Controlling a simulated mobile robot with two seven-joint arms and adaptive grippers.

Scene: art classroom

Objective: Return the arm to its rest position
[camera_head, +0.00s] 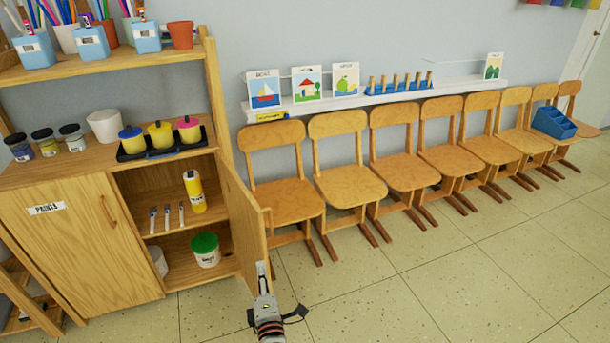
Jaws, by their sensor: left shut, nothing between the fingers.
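My left gripper (262,272) is at the bottom of the head view, just right of the middle-left. It is shut and empty, with its tip close to the lower edge of the open cabinet door (243,215). I cannot tell whether the tip touches the door. My right gripper is not in view.
The wooden cabinet (83,240) stands at left, its right door open. Inside are a yellow bottle (194,191) and a green-lidded tub (206,250). Several wooden chairs (283,198) line the wall. A blue caddy (554,122) sits on a far chair. The tiled floor (470,280) at right is clear.

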